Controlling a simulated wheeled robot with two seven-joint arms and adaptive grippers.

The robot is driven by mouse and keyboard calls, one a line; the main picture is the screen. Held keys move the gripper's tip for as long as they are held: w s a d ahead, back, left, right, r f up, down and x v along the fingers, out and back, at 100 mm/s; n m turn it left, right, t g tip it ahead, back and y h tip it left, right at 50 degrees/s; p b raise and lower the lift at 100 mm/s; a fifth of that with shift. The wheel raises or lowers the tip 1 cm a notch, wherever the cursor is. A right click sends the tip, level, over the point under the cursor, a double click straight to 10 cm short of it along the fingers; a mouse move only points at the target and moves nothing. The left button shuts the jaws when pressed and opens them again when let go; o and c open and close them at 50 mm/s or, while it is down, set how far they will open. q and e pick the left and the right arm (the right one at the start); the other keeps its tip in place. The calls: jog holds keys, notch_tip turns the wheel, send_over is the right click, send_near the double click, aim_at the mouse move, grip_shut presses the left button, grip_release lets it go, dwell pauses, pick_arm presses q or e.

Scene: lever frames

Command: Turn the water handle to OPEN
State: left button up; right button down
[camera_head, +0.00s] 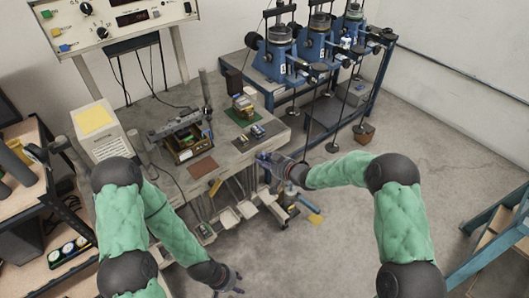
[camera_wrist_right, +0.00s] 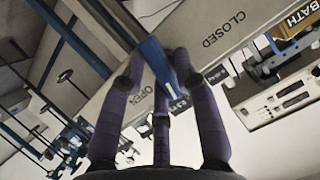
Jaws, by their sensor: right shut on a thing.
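The blue water handle (camera_wrist_right: 156,62) is a flat bar seen close up in the right wrist view, lying between the fingers of my right gripper (camera_wrist_right: 163,75). Behind it is a pale panel (camera_wrist_right: 190,38) with the word OPEN to the handle's lower left and CLOSED to its upper right. The handle lies across the space between the two words. In the head view my right gripper (camera_head: 275,164) is at the table's front edge and its fingers hide most of the handle. My left gripper (camera_head: 234,284) hangs low over the floor at the bottom, fingers spread and empty.
The table (camera_head: 165,185) carries a boxy device (camera_head: 183,140), a brown mat (camera_head: 202,168) and a green mat (camera_head: 240,108). Open trays (camera_head: 228,217) stick out below its front edge. Blue machines (camera_head: 275,55) stand behind.

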jog(key=p, duration=0.1)
jog(key=m+p, duration=0.1)
jog(key=y, duration=0.1)
jog(key=shift+w+d+r+m+g+p, duration=0.2)
jog(key=shift+w+d+m+g+p, duration=0.1)
jog(key=shift+m+p, duration=0.1)
jog(key=shift+f+m+g+y+p, duration=0.2)
jog(key=shift+m+y+p, duration=0.25)
jog(key=shift+m, duration=0.2)
jog(key=shift+f+m+g+y+p, duration=0.1)
jog(key=shift+m+g+y+p, duration=0.1)
jog(key=shift+m+y+p, duration=0.35)
jog(key=c, duration=1.3)
grip_release()
jog(key=shift+o, duration=1.3)
jog(key=shift+f, duration=0.1)
jog(key=shift+s, duration=0.15)
jog(key=v, duration=1.1)
jog(key=shift+s+d, duration=0.25)
jog(key=shift+d, duration=0.05)
